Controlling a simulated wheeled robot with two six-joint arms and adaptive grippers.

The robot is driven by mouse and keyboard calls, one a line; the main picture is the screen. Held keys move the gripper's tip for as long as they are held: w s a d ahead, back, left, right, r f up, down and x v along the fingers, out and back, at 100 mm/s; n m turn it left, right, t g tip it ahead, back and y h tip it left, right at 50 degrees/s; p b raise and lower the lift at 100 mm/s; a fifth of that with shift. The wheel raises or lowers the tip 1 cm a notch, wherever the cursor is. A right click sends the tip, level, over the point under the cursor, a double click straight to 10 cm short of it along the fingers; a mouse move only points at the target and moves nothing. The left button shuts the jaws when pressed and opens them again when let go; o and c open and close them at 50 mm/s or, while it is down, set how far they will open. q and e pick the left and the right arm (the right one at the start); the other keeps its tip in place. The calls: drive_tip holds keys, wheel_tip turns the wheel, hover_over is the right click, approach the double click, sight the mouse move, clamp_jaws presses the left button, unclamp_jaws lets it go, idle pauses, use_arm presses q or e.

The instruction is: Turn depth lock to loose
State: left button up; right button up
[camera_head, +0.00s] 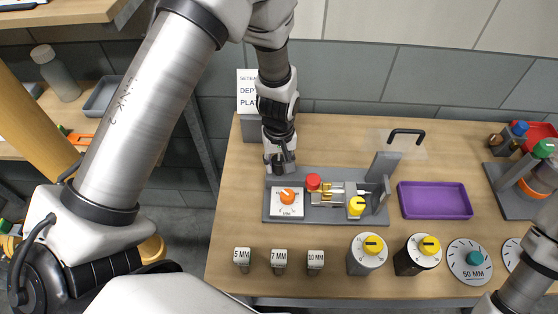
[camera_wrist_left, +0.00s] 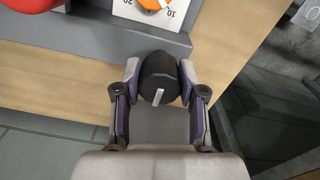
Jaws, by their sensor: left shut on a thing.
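My left gripper (camera_head: 281,167) is at the back left corner of the grey fixture (camera_head: 325,212). In the left wrist view its two fingers (camera_wrist_left: 160,84) are shut on a black round knob (camera_wrist_left: 158,66) with a white pointer line, which I take to be the depth lock. The knob sits beside the fixture's edge. No loose or tight marking is readable around it. In the head view the gripper hides most of the knob. An orange dial (camera_head: 287,196) on a white scale plate sits just in front of the gripper. My right gripper does not show.
A red knob (camera_head: 313,181) and a yellow knob (camera_head: 356,205) stand on the fixture, near the left arm. A purple tray (camera_head: 435,201) lies to the right. Labelled blocks (camera_head: 279,259) and round gauges (camera_head: 369,252) line the front. The table's left side is clear.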

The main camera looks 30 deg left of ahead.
sight(279, 160)
use_arm(q)
drive_tip(key=shift+f, duration=0.1)
drive_tip(key=o, duration=1.1)
drive_tip(key=shift+o, duration=0.2)
wheel_tip(279, 160, up, 12)
drive_tip(key=shift+w, duration=0.1)
